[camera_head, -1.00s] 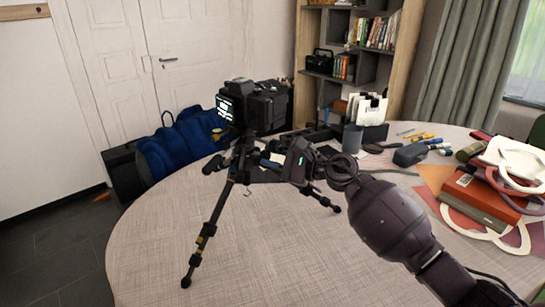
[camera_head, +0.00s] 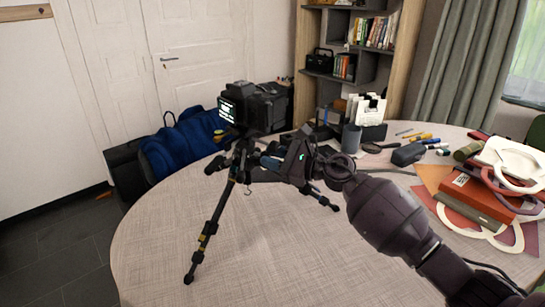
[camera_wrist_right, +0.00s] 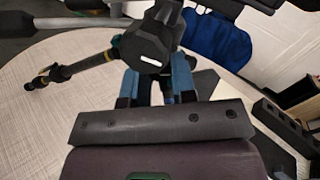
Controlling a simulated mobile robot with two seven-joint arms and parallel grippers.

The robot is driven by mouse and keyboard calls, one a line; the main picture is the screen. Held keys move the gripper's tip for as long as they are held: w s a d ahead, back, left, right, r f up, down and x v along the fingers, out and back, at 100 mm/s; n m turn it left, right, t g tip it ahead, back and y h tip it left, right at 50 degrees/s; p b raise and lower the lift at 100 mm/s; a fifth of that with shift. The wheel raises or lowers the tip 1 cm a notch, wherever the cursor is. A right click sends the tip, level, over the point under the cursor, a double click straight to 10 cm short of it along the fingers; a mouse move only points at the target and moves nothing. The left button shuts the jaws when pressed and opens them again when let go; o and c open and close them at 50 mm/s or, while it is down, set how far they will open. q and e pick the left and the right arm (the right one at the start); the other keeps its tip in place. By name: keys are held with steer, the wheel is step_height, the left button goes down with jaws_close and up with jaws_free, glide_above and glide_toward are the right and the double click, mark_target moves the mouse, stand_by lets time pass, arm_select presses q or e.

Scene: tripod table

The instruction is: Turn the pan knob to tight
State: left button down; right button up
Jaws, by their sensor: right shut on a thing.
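A black tripod (camera_head: 207,232) stands on the round table with a camera (camera_head: 252,106) on top, its small screen lit. My right gripper (camera_head: 262,164) reaches in from the right to the tripod head, just below the camera. In the right wrist view its two blue fingers (camera_wrist_right: 154,80) are shut on the pan knob at the tripod head. The knob is mostly hidden between the fingers, and its setting cannot be read. A dark round head part (camera_wrist_right: 147,50) with a white mark sits just beyond the fingertips. My left gripper is out of view.
The table (camera_head: 265,255) is bare in front of the tripod. A blue bag (camera_head: 182,145) lies beyond the table.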

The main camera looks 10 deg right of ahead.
steer(key=o, duration=0.9)
steer(key=shift+o, duration=0.2)
steer(key=shift+d, duration=0.1)
steer(key=v, duration=1)
steer(key=shift+s+d, duration=0.2)
steer(key=shift+s, duration=0.05)
